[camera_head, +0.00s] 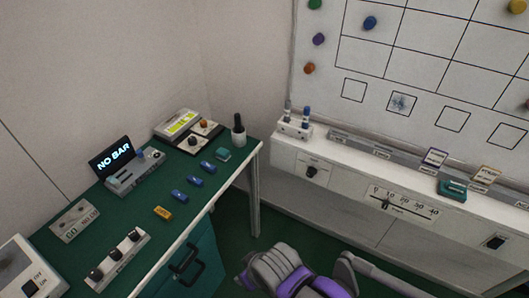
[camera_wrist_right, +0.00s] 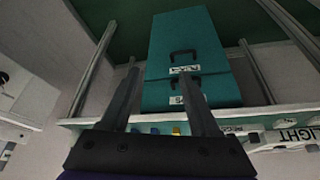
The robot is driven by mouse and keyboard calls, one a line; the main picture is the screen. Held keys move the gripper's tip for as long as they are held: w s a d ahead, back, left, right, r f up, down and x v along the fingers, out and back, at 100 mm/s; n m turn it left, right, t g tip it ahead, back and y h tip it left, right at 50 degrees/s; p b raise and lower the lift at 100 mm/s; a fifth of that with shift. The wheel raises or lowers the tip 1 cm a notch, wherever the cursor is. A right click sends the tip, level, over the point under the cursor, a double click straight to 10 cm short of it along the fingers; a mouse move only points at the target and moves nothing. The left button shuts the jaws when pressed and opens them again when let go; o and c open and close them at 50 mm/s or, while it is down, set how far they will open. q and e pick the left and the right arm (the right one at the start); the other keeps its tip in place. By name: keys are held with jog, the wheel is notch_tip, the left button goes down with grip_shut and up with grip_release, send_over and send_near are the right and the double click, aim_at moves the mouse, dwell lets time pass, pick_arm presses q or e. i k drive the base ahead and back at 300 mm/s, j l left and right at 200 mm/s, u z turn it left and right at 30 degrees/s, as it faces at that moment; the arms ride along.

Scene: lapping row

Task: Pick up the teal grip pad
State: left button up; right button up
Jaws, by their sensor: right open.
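A small teal block (camera_head: 223,155) lies on the green bench top (camera_head: 150,222) near its far right corner, beside a row of blue pieces. A second teal item (camera_head: 452,188), with a dark slot or band, sits on the white ledge under the board at the right. I cannot tell for certain which one is the grip pad. My right gripper (camera_wrist_right: 159,74) is open and empty in the right wrist view, with a teal drawer cabinet (camera_wrist_right: 186,48) behind its fingers. Its fingers do not show in the head view. My left gripper is in neither view.
Blue pieces (camera_head: 195,181) and a yellow piece (camera_head: 163,213) line the bench edge. A white cup (camera_head: 238,137) stands near the corner. Several devices, including a "NO BAR" display (camera_head: 112,158), fill the bench's back. A white ledge (camera_head: 356,172) runs under the board.

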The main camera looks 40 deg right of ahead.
aim_at(223, 154)
jog(key=z, duration=1.05)
jog(key=u, duration=1.5)
jog(key=z, duration=1.5)
jog(key=u, duration=0.8)
jog(key=l+u, duration=0.1)
jog(key=u, duration=0.35)
jog(key=l+u, duration=0.15)
jog(key=u, duration=0.3)
jog(key=l+u, duration=0.15)
jog(key=u, duration=0.3)
jog(key=l, duration=1.1)
jog(key=k, duration=0.1)
